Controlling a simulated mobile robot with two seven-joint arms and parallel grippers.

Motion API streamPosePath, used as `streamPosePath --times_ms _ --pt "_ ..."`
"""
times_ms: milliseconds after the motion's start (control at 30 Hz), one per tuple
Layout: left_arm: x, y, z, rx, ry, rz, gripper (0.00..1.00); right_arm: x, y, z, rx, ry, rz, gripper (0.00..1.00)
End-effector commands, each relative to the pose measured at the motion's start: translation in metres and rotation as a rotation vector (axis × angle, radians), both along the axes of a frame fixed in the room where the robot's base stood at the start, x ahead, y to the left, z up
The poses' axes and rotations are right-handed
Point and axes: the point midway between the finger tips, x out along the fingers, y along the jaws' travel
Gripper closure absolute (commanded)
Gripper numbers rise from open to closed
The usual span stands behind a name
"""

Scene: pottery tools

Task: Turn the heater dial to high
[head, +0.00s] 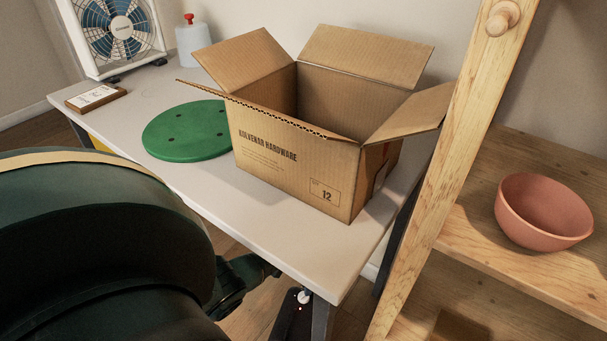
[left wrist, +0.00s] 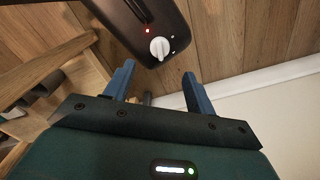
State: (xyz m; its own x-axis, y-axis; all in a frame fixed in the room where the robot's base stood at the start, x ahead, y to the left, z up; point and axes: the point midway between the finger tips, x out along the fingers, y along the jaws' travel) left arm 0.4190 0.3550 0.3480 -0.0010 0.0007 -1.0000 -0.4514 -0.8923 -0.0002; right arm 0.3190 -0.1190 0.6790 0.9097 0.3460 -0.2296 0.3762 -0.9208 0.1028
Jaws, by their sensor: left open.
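The heater (left wrist: 128,18) is a dark, rounded body at the top of the left wrist view. Its white dial (left wrist: 159,48) sits near the end of its face, beside a small red light and small pale marks. I cannot read which setting the dial points to. My left gripper (left wrist: 158,88) is open, its two blue fingers apart and empty, with the dial beyond the gap between them. In the head view, the heater (head: 288,320) and its white dial (head: 304,297) show low under the table's front edge. My right gripper is in neither view.
The white table (head: 300,245) stands above the heater, with a dark leg (head: 322,320) close by. It bears an open cardboard box (head: 290,165), a green disc (head: 187,130) and a fan (head: 112,32). A wooden shelf (head: 500,245) with a terracotta bowl (head: 543,211) is at right.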

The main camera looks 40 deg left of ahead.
Motion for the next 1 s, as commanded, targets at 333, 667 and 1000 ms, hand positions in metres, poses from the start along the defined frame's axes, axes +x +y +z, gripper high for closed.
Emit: streamPosePath --times_ms 333,667,1000 --pt "0.0 0.0 0.041 0.0 0.001 0.0 0.45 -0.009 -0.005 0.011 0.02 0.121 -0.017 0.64" --pt "0.0 0.0 0.04 0.0 0.001 0.0 0.45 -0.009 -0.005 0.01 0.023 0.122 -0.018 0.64" --pt "0.0 0.0 0.04 0.0 0.001 0.0 0.45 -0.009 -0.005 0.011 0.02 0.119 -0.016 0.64"
